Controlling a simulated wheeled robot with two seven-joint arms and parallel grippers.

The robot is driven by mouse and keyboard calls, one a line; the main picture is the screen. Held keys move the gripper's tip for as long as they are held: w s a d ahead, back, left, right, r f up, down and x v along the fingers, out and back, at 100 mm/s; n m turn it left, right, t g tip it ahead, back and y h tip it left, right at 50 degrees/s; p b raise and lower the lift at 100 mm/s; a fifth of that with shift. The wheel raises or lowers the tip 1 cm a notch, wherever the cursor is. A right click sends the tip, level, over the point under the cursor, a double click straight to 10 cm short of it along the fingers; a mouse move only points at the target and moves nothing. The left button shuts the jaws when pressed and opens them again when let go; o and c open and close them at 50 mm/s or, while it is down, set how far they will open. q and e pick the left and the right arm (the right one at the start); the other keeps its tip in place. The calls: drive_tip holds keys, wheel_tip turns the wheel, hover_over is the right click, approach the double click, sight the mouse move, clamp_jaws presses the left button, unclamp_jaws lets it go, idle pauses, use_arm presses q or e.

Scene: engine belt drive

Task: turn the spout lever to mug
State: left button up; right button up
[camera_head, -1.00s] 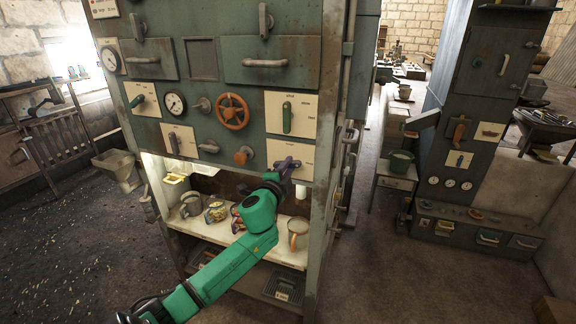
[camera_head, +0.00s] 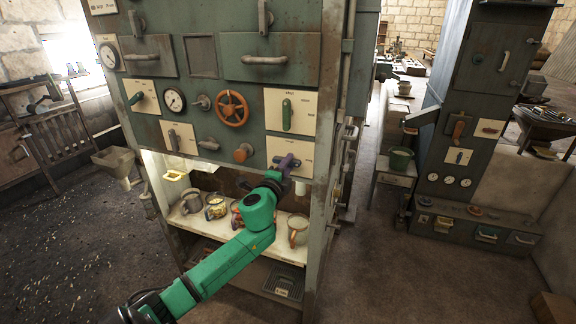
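A small purple part (camera_head: 288,161), which looks like the spout lever, shows against the cream label plate (camera_head: 302,149) at the lower right of the green machine front. My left gripper (camera_head: 280,174), on the green arm, reaches up to this part and overlaps it. Its fingers are too small and too covered to tell whether they are open or shut, or whether they hold the lever. A mug (camera_head: 299,229) stands upright on the pale shelf below and to the right of my wrist. My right gripper is not in view.
More mugs stand on the shelf: a grey one (camera_head: 191,201), a patterned one (camera_head: 216,208) and one partly behind my arm. The machine's right post stands close by.

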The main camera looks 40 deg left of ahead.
use_arm(q)
drive_tip(key=shift+o, duration=0.5)
drive_tip(key=b+v, duration=0.2)
drive_tip(key=v, duration=1.2)
drive_tip(key=shift+s, duration=0.3)
